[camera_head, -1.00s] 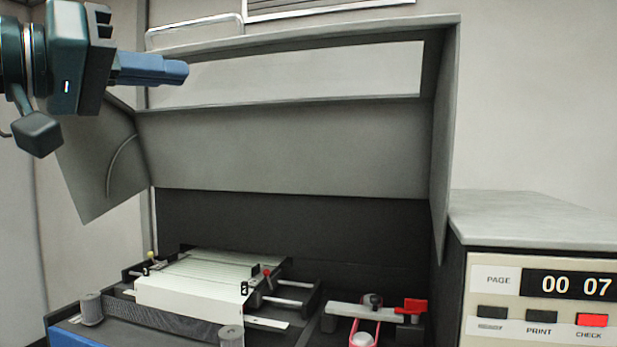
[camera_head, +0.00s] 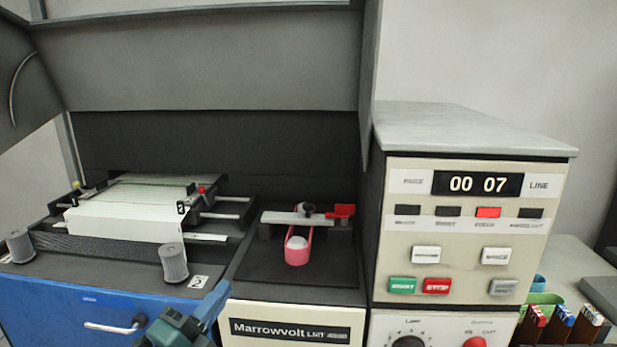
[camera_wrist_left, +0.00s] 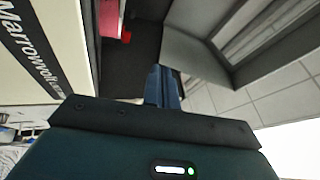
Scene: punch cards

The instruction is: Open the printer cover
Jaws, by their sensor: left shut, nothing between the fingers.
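The grey printer cover (camera_head: 200,70) stands raised above the printer bed, with the dark interior open below it. Its left side panel (camera_head: 20,85) hangs at the picture's left edge. The printer's blue front (camera_head: 60,308) with a bar handle (camera_head: 115,327) is below. My left gripper (camera_head: 222,287) is shut and empty in front of the printer, between the blue front and the cream Marrowvolt panel, well below the cover and apart from it. Its blue fingers lie together in the left wrist view (camera_wrist_left: 161,75). My right gripper is not in view.
A white paper stack (camera_head: 125,218) and ribbon spools (camera_head: 172,262) sit in the printer bed. A pink loop with a red-ended lever (camera_head: 297,245) is to their right. A control cabinet (camera_head: 470,240) stands at right, with small colored boxes (camera_head: 560,320) beside it.

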